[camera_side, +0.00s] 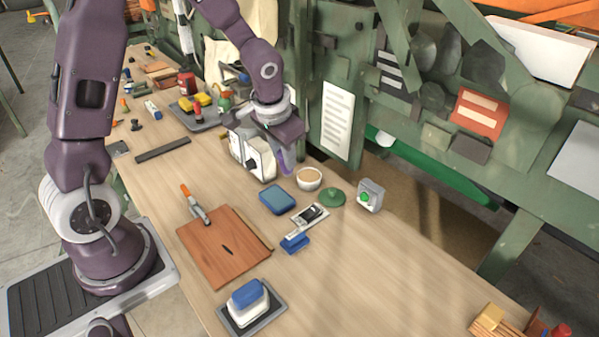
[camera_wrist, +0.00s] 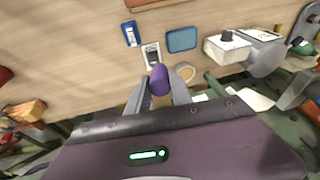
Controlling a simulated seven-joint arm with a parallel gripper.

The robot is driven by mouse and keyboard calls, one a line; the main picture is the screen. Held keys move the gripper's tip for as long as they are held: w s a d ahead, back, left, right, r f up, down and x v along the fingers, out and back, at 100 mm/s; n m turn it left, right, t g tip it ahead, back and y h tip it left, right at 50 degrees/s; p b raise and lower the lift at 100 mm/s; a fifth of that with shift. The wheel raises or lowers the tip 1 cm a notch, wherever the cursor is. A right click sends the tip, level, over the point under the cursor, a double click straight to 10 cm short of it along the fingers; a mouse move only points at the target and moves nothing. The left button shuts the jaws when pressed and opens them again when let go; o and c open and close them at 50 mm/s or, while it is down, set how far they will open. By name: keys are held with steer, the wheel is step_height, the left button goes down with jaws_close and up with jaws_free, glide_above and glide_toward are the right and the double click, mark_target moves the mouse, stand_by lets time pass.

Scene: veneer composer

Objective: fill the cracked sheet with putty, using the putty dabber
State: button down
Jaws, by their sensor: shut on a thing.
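The cracked sheet (camera_side: 208,255) is a reddish-brown board lying flat on the bench in the side view, with a short dark crack (camera_side: 228,250) near its middle. A bowl of cream-coloured putty (camera_side: 309,179) stands farther back to the right; in the wrist view the bowl (camera_wrist: 187,71) is partly behind a finger. My gripper (camera_wrist: 160,90) is shut on the purple putty dabber (camera_wrist: 158,79). In the side view the dabber (camera_side: 287,161) hangs above the bench, a little left of and behind the bowl. Its working end is not clear.
A blue pad (camera_side: 277,200), a blue-and-white item (camera_side: 295,242), a green disc (camera_side: 333,197) and a green-button box (camera_side: 369,195) lie around the bowl. A white box (camera_side: 252,155) stands beside my gripper. A blue-topped block (camera_side: 248,297) sits in front. An orange-handled tool (camera_side: 195,205) touches the sheet's back edge.

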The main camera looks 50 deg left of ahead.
steer(key=shift+s+a+f+g+h, duration=0.4)
steer(key=shift+s+a+f, duration=1.2)
steer(key=shift+s+f, duration=1.25)
steer(key=shift+s+a+f+g+h, duration=0.2)
steer(key=shift+s+a+f+g, duration=0.35)
steer(key=shift+s+a+f, duration=2.05)
steer(key=shift+s+a+f+g+h, duration=0.4)
steer(key=shift+s+f, duration=1.8)
steer(key=shift+f, duration=1.6)
steer(key=shift+a+f, duration=0.15)
steer(key=shift+f, duration=0.4)
steer(key=shift+d+r, duration=0.1)
steer(key=shift+d, duration=3.45)
steer(key=shift+a+f, duration=0.2)
steer(key=shift+a, duration=1.6)
steer(key=shift+a+f, duration=0.15)
steer(key=shift+a, duration=1.65)
